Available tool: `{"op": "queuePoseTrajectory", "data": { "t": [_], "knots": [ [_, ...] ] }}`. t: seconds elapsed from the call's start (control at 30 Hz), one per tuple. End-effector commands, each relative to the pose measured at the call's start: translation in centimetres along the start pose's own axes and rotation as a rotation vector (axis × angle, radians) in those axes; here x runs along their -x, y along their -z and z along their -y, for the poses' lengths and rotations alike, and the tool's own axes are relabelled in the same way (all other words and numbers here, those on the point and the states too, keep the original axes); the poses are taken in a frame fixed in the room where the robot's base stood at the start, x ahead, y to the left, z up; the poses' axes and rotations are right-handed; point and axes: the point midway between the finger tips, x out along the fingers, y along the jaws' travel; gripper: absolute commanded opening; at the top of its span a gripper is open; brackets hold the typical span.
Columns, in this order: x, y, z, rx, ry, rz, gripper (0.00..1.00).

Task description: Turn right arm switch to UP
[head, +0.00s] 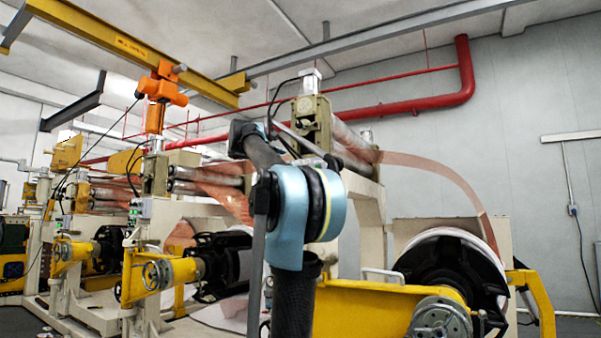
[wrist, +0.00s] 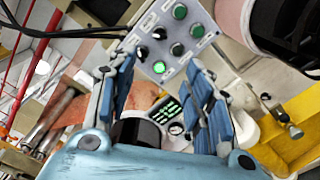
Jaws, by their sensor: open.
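In the wrist view a light grey control panel (wrist: 168,40) with several round green buttons is ahead of my gripper (wrist: 160,65), tilted in the picture. One green button (wrist: 160,67) glows. Two black knobs, an upper knob (wrist: 158,33) and a lower knob (wrist: 142,53), sit on the panel's left side. I cannot read labels, so I cannot tell which is the right arm switch. My gripper's two blue fingers are apart with nothing between them, and the panel lies beyond their tips. In the head view my arm hides the gripper.
A dark display with green marks (wrist: 168,110) shows between the fingers. Black cables (wrist: 60,34) run at the upper left. In the head view a yellow machine beam (head: 375,304) and a large foil roll (head: 455,262) stand at the right. Copper foil (head: 440,172) stretches above.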

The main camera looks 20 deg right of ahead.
Motion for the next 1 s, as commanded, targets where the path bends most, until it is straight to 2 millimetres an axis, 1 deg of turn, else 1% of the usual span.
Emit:
{"op": "queuePoseTrajectory", "data": {
  "t": [0.17, 0.27, 0.8, 1.0],
  "knots": [
    [-1.3, -0.1, -0.1, 0.003, -0.001, 0.003, 0.47],
    [-2.7, -0.1, -0.1, 0.002, 0.0, 0.004, 0.47],
    [-12.2, -0.1, 0.0, 0.001, 0.001, 0.004, 0.47],
    [-15.2, -0.1, 0.0, 0.001, 0.001, 0.003, 0.47]
  ]
}}
